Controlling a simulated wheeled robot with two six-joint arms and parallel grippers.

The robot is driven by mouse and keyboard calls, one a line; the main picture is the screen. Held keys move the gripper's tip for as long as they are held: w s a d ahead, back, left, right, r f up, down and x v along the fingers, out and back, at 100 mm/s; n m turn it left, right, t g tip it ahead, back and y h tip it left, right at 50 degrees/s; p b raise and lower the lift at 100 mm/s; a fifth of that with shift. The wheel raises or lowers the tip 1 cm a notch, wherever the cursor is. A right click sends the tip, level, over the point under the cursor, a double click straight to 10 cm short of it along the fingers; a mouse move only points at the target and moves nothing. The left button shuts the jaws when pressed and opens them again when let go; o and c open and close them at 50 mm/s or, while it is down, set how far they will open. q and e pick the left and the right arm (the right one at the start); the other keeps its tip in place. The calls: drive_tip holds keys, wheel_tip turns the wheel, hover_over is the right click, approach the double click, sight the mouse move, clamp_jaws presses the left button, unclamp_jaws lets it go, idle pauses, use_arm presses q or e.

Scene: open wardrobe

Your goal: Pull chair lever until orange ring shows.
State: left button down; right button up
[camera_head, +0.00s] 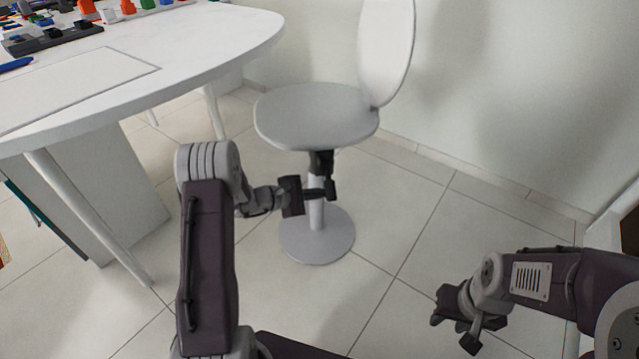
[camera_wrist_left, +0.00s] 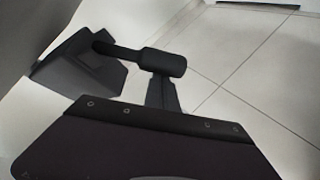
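The light grey chair (camera_head: 315,115) has a round seat, a tall back and a pedestal on a round base. Under its seat is a black mechanism (camera_head: 321,163), also seen in the left wrist view (camera_wrist_left: 80,68). There the black lever (camera_wrist_left: 125,52) sticks out to the right and ends in a thick handle. My left gripper (camera_head: 328,193) is below the seat, with its fingertips at the lever's handle. I cannot tell whether they grip it. No orange ring shows in either view. My right gripper (camera_head: 470,340) is away from the chair, over the floor; its opening is unclear.
A white table (camera_head: 190,55) with a sheet, a dark tray and several coloured items stands at the upper left. Its leg (camera_head: 90,220) slants down near my left arm. A wall is behind the chair. Tiled floor (camera_head: 430,240) is clear right of the chair.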

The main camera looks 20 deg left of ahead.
sight(329, 193)
use_arm(q)
drive_tip(key=r+p, duration=0.1)
drive_tip(key=p, duration=0.1)
drive_tip(key=s+n+g+p, duration=0.1)
drive_tip(key=p, duration=0.1)
drive_tip(key=r+n+g+p, duration=0.1)
drive_tip(key=shift+s+d+r+p, duration=0.3)
drive_tip(key=shift+d+r+p, duration=0.05)
drive_tip(key=shift+d+p, duration=0.05)
drive_tip(key=shift+s, duration=0.1)
drive_tip(key=shift+s+d+r+p, duration=0.15)
drive_tip(key=shift+r+p, duration=0.1)
drive_tip(key=shift+p, duration=0.3)
idle(0.8)
